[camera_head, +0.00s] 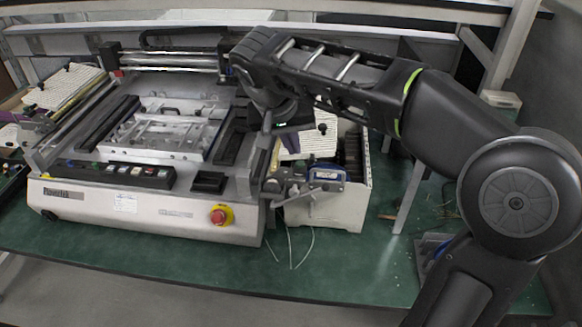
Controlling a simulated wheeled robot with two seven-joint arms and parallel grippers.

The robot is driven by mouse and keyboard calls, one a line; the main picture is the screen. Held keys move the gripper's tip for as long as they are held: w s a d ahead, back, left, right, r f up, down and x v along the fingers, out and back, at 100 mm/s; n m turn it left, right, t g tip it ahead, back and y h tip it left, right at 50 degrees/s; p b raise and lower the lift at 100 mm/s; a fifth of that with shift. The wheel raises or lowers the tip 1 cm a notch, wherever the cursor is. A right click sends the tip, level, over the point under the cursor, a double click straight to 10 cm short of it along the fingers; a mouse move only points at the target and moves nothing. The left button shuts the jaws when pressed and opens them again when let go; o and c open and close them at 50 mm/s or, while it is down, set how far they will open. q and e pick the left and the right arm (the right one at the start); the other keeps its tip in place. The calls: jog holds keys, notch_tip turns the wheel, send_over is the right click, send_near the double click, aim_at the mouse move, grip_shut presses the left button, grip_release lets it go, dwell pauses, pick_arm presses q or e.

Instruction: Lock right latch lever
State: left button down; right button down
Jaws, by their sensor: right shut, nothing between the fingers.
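The grey machine (150,210) stands on the green table, with a metal fixture plate (165,135) in its middle between dark side rails. My right arm reaches in from the right. My right gripper (267,126) points down over the machine's right edge, shut and empty. It is small and dark here, and my wrist hides part of the area behind it. A metal clamp mechanism with a lever-like arm (310,196) is at the machine's front right corner, below the gripper. I cannot tell for sure which part is the right latch lever, or its position. My left gripper is not in view.
A red emergency button (219,215) sticks out of the machine's front. A blue gauge (327,175) sits beside the clamp, in front of a white bin (357,190). Thin wires hang at the front. The green table (350,262) is clear in front.

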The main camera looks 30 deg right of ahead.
jog(key=s, duration=0.2)
send_near(324, 187)
jog(key=w+x, duration=0.1)
jog(key=x, duration=0.6)
jog(key=shift+a+r+m+g+b, duration=0.1)
jog(key=shift+r+m+g+b, duration=0.1)
jog(key=shift+m+g+b, duration=0.15)
dwell(0.4)
jog(key=shift+s+d+f+b, duration=0.35)
jog(key=shift+f+b, duration=0.2)
jog(key=shift+b, duration=0.35)
jog(key=s+d+f+m+t+y+b, duration=0.1)
jog(key=s+d+f+t+y+b, duration=0.1)
jog(key=f+b, duration=0.6)
jog(key=shift+s+d+f+t+y+b, duration=0.2)
jog(key=shift+s+d+t+y+b, duration=0.2)
jog(key=shift+d+t+y+b, duration=0.55)
